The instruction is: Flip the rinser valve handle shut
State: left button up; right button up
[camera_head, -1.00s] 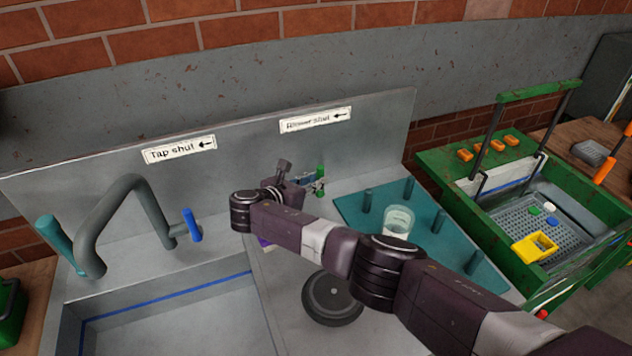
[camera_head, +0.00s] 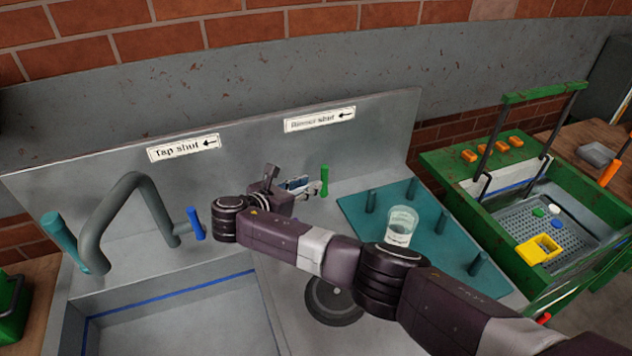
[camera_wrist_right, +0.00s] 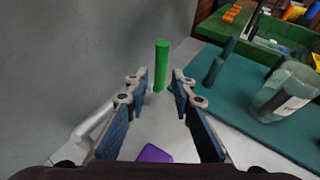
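The rinser valve handle is an upright green handle (camera_head: 325,180) behind the right part of the sink top, below a sign reading "Rinser shut" (camera_head: 320,119) with an arrow pointing left. My right gripper (camera_head: 312,189) is just left of it in the head view. In the right wrist view the green handle (camera_wrist_right: 161,65) stands ahead, in line with the gap between my open fingers (camera_wrist_right: 159,88). The fingers look empty. Whether a finger touches the handle cannot be told. My left gripper is not in view.
A grey tap (camera_head: 125,190) with a blue handle (camera_head: 194,224) stands left of my wrist. A teal peg mat (camera_head: 365,225) with a clear cup (camera_head: 401,225) lies right. A dark round disc (camera_head: 335,305) is partly behind my arm. A purple object (camera_wrist_right: 154,153) lies below the gripper.

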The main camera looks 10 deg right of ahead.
jog(key=v, duration=0.6)
jog(key=shift+s+a, duration=0.25)
